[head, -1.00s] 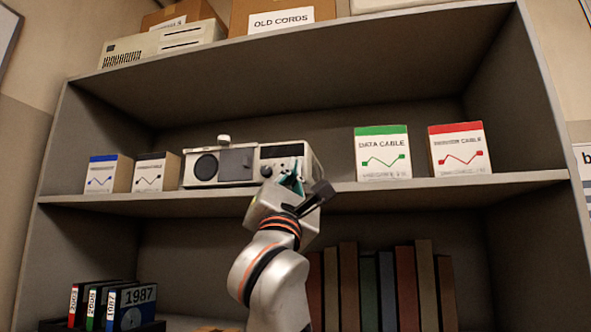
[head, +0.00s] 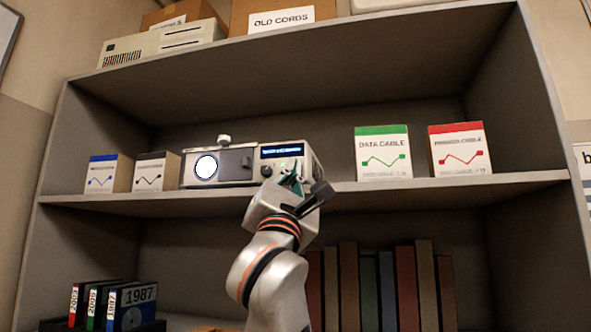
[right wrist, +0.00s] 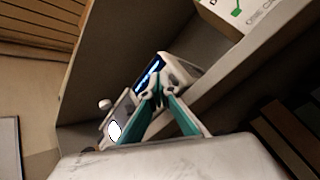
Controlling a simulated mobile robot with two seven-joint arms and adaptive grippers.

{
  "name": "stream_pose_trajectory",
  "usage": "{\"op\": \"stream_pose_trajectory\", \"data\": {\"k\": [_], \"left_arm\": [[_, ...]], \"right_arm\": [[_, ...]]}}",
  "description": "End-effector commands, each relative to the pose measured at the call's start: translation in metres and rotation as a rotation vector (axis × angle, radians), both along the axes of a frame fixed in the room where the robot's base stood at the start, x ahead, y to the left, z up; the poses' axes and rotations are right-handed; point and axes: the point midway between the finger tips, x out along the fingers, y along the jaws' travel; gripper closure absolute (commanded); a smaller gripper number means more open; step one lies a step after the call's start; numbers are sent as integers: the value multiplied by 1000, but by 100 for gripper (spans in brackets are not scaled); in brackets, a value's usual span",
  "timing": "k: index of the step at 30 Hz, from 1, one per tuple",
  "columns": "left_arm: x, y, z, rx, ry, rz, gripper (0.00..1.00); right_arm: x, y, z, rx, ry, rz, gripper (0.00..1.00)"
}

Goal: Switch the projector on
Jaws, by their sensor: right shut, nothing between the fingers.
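The projector (head: 235,163) is a white and grey box on the middle shelf, left of centre. Its round lens (head: 206,167) glows bright white, and its small display (head: 281,151) is lit blue with text too small to read. My right gripper (head: 292,179) is at the projector's front right, just below the display, with its fingers shut and empty. In the right wrist view the teal fingers (right wrist: 159,95) meet close to the projector's front (right wrist: 150,78); I cannot tell whether they touch it. Part of the projector's lower right front is hidden by the gripper. My left gripper is not in view.
Two small boxes (head: 107,175) stand left of the projector. A green-topped data cable box (head: 383,155) and a red-topped box (head: 459,150) stand to its right. Books (head: 385,285) and binders (head: 130,305) fill the shelf below. The shelf's front edge (head: 400,186) runs beneath the projector.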

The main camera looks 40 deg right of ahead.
Motion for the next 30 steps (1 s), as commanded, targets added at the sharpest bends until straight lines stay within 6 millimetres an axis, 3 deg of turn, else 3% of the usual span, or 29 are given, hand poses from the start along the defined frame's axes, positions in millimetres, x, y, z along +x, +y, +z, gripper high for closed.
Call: {"op": "stream_pose_trajectory", "data": {"k": [14,30], "left_arm": [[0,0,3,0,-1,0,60],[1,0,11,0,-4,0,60]], "right_arm": [[-6,7,0,-1,-1,0,100],[-36,43,1,-1,-2,2,100]]}}
